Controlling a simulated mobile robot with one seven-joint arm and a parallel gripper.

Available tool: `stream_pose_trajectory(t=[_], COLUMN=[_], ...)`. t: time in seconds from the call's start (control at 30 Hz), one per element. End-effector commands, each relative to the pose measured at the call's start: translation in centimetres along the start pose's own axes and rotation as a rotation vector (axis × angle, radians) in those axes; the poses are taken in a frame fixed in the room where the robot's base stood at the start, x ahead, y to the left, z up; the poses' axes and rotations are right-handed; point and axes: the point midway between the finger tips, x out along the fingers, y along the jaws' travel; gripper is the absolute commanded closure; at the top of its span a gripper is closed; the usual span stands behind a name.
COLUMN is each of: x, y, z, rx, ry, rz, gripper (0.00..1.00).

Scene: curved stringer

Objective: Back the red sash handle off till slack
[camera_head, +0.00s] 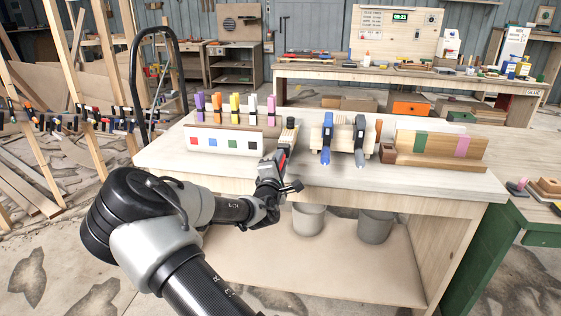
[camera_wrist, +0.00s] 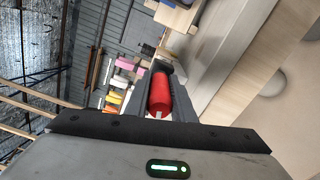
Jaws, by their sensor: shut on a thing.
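The red sash handle (camera_wrist: 160,90) is a short cylinder between the two fingers of my gripper (camera_wrist: 158,82) in the wrist view. My gripper is shut on it. In the head view, my gripper (camera_head: 284,168) is at the front edge of the bench, just right of the white strip with coloured squares. Only a small bit of red (camera_head: 282,161) shows there. The rest of the sash clamp is mostly hidden behind my gripper, so I cannot tell how tight it is.
A row of clamps with coloured handles (camera_head: 234,103) stands behind the white strip (camera_head: 222,141). A blue clamp (camera_head: 326,141) and a dark clamp (camera_head: 360,142) stand right of my gripper. Wooden boards (camera_head: 436,146) lie farther right. The bench top (camera_head: 471,183) is bare at its right end.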

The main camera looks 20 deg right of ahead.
Motion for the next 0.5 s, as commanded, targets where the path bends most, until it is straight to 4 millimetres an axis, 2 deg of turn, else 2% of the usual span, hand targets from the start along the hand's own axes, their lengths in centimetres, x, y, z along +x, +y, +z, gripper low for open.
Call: stream_pose_trajectory(t=[0.5], x=[-0.04], y=[0.01], z=[-0.10], rx=[-0.495], ry=[0.000], rz=[0.001], gripper=[1.00])
